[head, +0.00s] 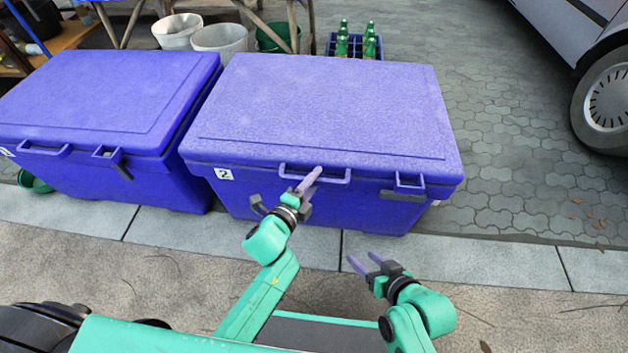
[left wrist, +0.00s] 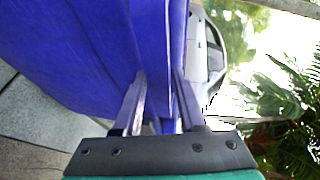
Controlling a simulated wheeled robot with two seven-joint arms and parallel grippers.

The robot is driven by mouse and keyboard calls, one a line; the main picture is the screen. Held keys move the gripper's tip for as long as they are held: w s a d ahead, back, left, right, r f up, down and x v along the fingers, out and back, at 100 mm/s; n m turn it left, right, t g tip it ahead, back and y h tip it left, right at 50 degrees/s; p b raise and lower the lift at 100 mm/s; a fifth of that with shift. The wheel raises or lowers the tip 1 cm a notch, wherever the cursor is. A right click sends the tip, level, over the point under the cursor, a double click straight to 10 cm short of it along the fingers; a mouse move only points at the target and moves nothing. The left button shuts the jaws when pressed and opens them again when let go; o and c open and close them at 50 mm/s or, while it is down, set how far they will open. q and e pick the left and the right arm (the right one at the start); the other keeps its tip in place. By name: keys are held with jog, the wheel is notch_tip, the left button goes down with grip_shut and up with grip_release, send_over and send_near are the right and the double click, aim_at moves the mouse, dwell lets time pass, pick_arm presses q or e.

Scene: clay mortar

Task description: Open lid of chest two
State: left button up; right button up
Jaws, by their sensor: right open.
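Chest two (head: 320,110) is the right-hand blue chest, with a white label "2" (head: 224,174) on its front. Its lid is down. A loop handle (head: 335,180) sticks out from the lid's front edge, and a latch (head: 409,186) sits to its right. My left gripper (head: 309,182) is at the left part of this handle. In the left wrist view its fingers (left wrist: 158,100) stand apart, with blue chest parts between them; whether they press on the handle is not clear. My right gripper (head: 364,262) is open and empty, in front of the chest and low.
Another blue chest (head: 100,90) stands close on the left, its lid down. Buckets (head: 220,40) and a crate of green bottles (head: 352,46) are behind. A vehicle wheel (head: 605,95) is at the right. Paving right of chest two is clear.

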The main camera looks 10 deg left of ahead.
pick_arm(q)
grip_shut()
dwell(1.2)
